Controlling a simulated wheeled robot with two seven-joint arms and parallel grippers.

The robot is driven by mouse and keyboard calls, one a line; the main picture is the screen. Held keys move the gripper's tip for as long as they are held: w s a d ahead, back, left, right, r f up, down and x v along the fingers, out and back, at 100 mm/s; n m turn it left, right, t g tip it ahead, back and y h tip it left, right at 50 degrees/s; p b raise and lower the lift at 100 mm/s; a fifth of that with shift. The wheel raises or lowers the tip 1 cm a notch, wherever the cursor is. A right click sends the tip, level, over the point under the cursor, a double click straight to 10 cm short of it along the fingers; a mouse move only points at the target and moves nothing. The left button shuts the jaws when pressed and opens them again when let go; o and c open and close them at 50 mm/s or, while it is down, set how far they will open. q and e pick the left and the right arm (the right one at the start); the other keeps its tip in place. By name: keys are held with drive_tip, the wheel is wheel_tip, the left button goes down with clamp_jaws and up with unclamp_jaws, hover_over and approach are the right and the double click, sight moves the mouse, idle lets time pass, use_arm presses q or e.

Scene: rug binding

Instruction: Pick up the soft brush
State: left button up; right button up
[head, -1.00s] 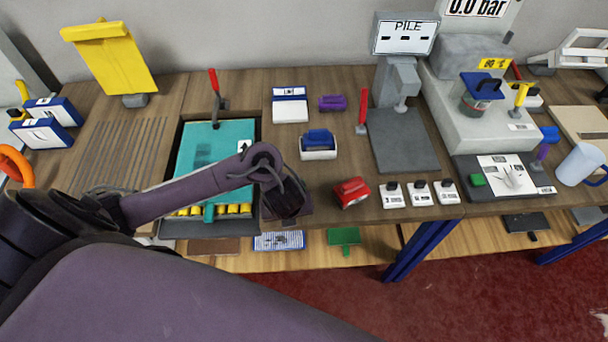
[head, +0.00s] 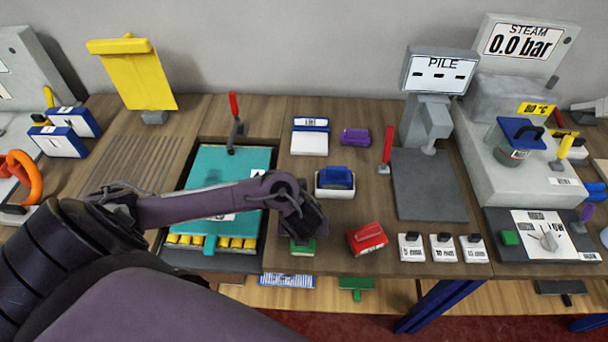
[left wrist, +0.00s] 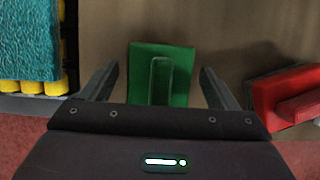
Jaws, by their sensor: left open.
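A green brush-like block with a raised bar handle (left wrist: 176,62) lies on the wooden table; its bristles, if any, are hidden. In the head view its near part (head: 303,249) shows just below my left gripper (head: 302,222). In the left wrist view my left gripper (left wrist: 160,70) is open, its fingers apart on either side of the green block, with nothing held. A red brush-like block (head: 367,238) lies to the right, also in the left wrist view (left wrist: 285,92). No label tells which one is the soft brush. My right gripper is not in view.
A blue-handled piece sits in a white tray (head: 335,192); a purple block (head: 355,136) lies behind. A teal pad over yellow rollers (head: 183,239) is on the left. Several white tags (head: 412,247) line the front edge. A grey PILE stand (head: 428,187) is on the right.

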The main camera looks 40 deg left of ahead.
use_arm(q)
drive_tip(key=shift+s, duration=0.1)
drive_tip(key=c, duration=1.2)
drive_tip(key=shift+r, duration=0.2)
drive_tip(key=shift+r+p, duration=0.65)
drive_tip(key=shift+p, duration=0.2)
drive_tip(key=shift+c, duration=0.2)
wheel_tip(320, 180, up, 8)
drive_tip(key=p, duration=0.6)
drive_tip(key=shift+f+p, duration=0.2)
drive_tip(key=shift+p, duration=0.1)
drive_tip(key=shift+d+r+b, duration=0.1)
drive_tip(key=shift+b, duration=0.2)
drive_tip(key=shift+r, duration=0.95)
drive_tip(key=r, duration=0.3)
drive_tip(key=shift+w+r, duration=0.1)
drive_tip(key=shift+w, duration=0.15)
wheel_tip(320, 180, up, 2)
drive_tip(key=shift+r, duration=0.1)
drive_tip(key=shift+s+r, duration=0.2)
drive_tip(key=shift+r, duration=1.45)
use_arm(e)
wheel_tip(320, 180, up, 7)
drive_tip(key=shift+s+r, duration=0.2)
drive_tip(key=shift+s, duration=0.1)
